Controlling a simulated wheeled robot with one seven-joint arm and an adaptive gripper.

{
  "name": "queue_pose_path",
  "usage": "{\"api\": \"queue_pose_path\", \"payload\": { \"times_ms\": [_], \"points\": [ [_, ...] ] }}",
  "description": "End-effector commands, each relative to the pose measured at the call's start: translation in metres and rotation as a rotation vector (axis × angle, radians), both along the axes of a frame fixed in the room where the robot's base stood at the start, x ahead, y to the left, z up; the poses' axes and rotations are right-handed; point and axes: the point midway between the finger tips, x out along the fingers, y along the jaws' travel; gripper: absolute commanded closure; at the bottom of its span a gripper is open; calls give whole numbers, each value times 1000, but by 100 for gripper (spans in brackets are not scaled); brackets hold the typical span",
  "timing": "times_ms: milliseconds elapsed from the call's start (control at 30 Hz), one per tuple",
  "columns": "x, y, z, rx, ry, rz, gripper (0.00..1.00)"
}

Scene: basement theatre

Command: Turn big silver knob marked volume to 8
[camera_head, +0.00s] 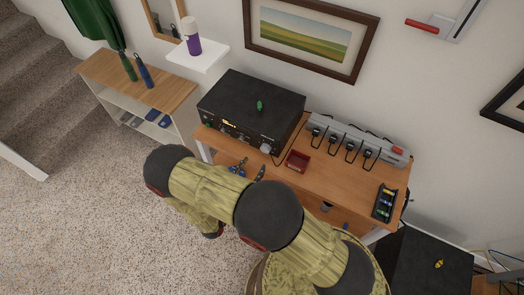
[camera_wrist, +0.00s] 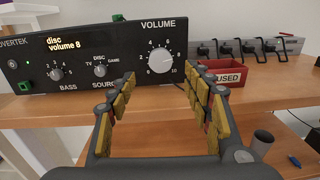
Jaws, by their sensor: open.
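The big silver volume knob (camera_wrist: 160,60) is on the right of the black amplifier's front panel (camera_wrist: 110,75), inside a printed scale with VOLUME above it. The amplifier's display (camera_wrist: 66,44) reads "disc volume 8". I cannot make out the knob's pointer for certain. In the head view the amplifier (camera_head: 240,95) stands on the wooden table, and the knob (camera_head: 266,148) is a small pale spot on its front. My gripper (camera_wrist: 163,88) is open and empty in front of the knob, fingers to either side and below it, apparently apart from it.
Smaller bass (camera_wrist: 54,74) and source (camera_wrist: 100,70) knobs sit left of the volume knob. A red box marked FUSED (camera_wrist: 225,72) stands right of the amplifier, before a power strip (camera_head: 355,140) with several plugs. A small green object (camera_head: 260,105) is on the amplifier top.

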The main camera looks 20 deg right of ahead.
Motion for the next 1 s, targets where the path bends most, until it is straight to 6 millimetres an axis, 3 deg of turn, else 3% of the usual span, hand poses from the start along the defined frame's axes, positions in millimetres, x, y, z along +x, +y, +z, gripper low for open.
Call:
{"api": "queue_pose_path", "payload": {
  "times_ms": [233,700,1000],
  "points": [
    [5,-6,-1,-50,56,1,49],
    [45,-51,-1,-48,53,0,49],
    [52,-58,0,-48,53,3,49]
  ]
}}
